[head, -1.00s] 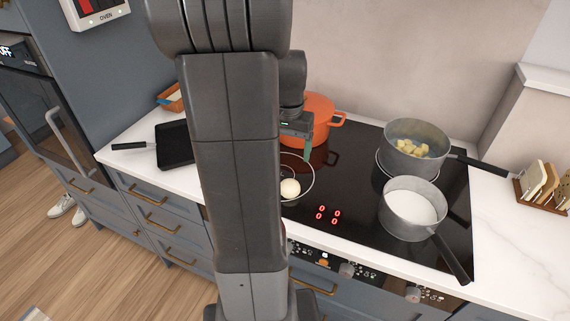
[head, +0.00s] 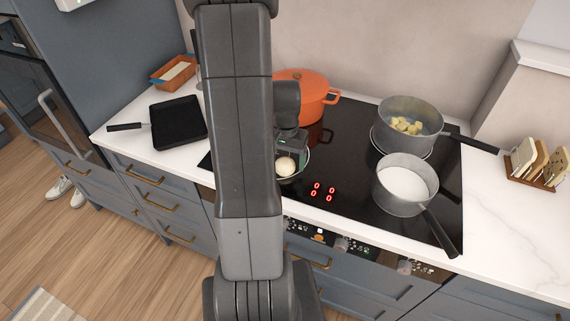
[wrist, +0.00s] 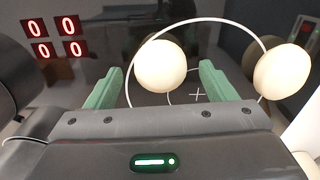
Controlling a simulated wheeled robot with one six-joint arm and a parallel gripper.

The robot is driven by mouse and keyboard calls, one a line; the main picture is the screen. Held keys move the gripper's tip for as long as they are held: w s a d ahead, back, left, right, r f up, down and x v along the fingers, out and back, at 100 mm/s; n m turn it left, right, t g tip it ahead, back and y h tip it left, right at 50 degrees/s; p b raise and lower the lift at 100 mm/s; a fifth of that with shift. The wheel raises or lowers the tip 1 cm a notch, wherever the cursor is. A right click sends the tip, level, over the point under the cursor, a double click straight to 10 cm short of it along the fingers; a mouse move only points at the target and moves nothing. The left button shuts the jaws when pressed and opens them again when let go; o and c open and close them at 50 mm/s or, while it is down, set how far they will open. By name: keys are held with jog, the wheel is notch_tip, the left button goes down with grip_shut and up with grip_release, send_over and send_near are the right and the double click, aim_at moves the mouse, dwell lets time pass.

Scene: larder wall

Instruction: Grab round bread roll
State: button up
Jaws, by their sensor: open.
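A pale round bread roll (head: 285,167) lies on the black hob, by a thin white ring marking. In the wrist view this roll (wrist: 157,66) appears between the green fingertips, with a gap on each side. My gripper (wrist: 162,75) is open and empty. In the head view my gripper (head: 291,152) is low over the hob, right behind the roll, and my arm hides part of it. A second pale round thing (wrist: 283,70) shows at the right of the wrist view; I cannot make it out in the head view.
An orange lidded pot (head: 306,96) stands behind my gripper. To the right are a pot with yellow pieces (head: 408,126) and a pan of white liquid (head: 404,184). A black square pan (head: 178,124) and an orange dish (head: 173,73) are at left. Right counter holds a toast rack (head: 533,165).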

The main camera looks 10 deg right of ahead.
jog(key=shift+f, duration=0.95)
jog(key=c, duration=1.1)
jog(key=shift+o, duration=0.2)
jog(key=shift+r, duration=0.1)
